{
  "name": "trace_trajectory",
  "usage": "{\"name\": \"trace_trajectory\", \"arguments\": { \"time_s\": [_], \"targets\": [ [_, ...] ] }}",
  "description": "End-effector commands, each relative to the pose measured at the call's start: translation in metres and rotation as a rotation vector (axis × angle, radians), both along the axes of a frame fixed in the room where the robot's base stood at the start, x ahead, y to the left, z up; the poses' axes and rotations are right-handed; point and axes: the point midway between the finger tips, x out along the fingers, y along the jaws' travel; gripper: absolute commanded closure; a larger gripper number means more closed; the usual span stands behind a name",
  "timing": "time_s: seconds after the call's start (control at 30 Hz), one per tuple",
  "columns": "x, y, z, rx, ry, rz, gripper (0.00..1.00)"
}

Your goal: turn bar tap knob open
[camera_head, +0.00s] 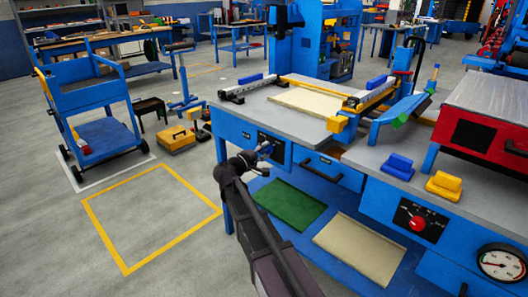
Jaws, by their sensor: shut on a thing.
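My gripper (265,152) is small and dark in the view, at the front left of the grey-topped blue bench. Its fingertips meet the front of a black panel (279,154) set in the bench's blue side. It is shut on the tap knob on that panel. The knob is mostly hidden behind the fingers, and I cannot tell which way its bar points. My dark arm comes up from the bottom of the view towards the panel.
A drawer (322,172) with a dark handle is right of the panel. Further right are a red knob (417,223) on another black plate and a round gauge (501,262). A lower shelf holds a green sheet (289,206) and a beige sheet (357,248).

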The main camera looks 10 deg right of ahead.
Motion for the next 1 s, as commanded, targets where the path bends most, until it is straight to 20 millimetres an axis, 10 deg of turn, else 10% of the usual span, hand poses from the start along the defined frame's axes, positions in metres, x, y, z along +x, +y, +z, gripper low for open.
{"name": "trace_trajectory", "arguments": {
  "time_s": [0.53,0.57,0.67,1.0],
  "targets": [
    [-0.0002,-0.0028,0.0002,0.021,-0.031,-0.006,0.94],
    [-0.0002,-0.0028,0.0002,0.021,-0.031,-0.006,0.43],
    [-0.0002,-0.0023,0.0002,0.021,-0.031,-0.005,0.14],
    [-0.0001,-0.0007,0.0000,0.022,-0.030,-0.002,0.11]
  ]
}}
